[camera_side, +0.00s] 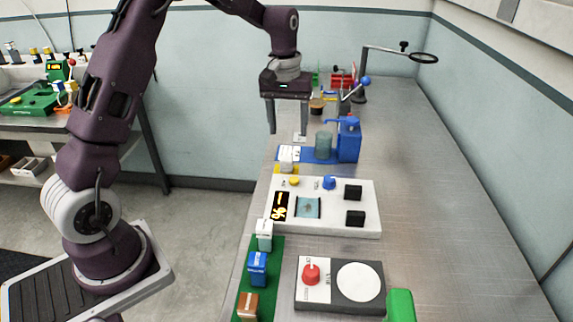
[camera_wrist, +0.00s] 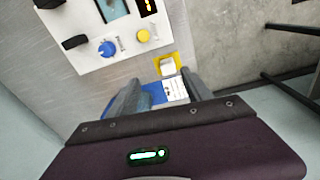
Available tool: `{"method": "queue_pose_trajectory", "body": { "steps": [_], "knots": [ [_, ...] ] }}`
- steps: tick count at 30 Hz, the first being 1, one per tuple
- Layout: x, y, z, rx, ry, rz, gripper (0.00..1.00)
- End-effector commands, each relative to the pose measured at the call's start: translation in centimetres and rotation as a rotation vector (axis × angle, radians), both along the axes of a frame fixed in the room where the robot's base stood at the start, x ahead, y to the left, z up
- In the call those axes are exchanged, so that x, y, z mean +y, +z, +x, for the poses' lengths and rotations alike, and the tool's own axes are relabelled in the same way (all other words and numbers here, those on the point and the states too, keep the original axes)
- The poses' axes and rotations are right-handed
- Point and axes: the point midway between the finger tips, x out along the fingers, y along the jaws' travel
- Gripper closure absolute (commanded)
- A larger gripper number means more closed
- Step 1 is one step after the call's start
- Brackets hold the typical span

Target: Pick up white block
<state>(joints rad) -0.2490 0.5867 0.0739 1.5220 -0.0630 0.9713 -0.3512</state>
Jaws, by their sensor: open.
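A small white block (camera_side: 286,162) stands on a yellow pad (camera_side: 283,171), just in front of the blue machine. In the wrist view the white block (camera_wrist: 168,66) shows on the yellow pad (camera_wrist: 182,64), near the gap between my fingertips. My gripper (camera_side: 288,132) is open and empty, pointing down above the bench, above and slightly behind the block on the yellow pad. My fingers also show in the wrist view (camera_wrist: 160,76).
A blue machine (camera_side: 348,140) with a clear cup (camera_side: 323,142) stands close to the right of my gripper. A white control panel (camera_side: 340,222) with knobs lies in front of the yellow pad. A dark scale-like device (camera_side: 312,300) lies nearer. The right side of the bench is clear.

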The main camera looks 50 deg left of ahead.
Motion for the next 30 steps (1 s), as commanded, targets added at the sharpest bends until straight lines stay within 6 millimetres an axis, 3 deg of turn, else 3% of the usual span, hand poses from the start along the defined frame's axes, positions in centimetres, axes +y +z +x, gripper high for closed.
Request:
{"method": "queue_pose_trajectory", "body": {
  "steps": [1,3,16,20,26,30],
  "knots": [
    [1.1,-2.3,0.9,0.028,0.035,-0.006,0.42],
    [2.1,-4.5,1.7,0.05,0.07,-0.009,0.42],
    [2.7,-11.5,1.6,0.068,0.093,-0.012,0.42],
    [2.7,-12.9,1.7,0.064,0.092,-0.012,0.42],
    [2.7,-13.0,1.7,0.062,0.092,-0.011,0.42],
    [2.7,-12.9,1.7,0.062,0.091,-0.011,0.69]
  ]
}}
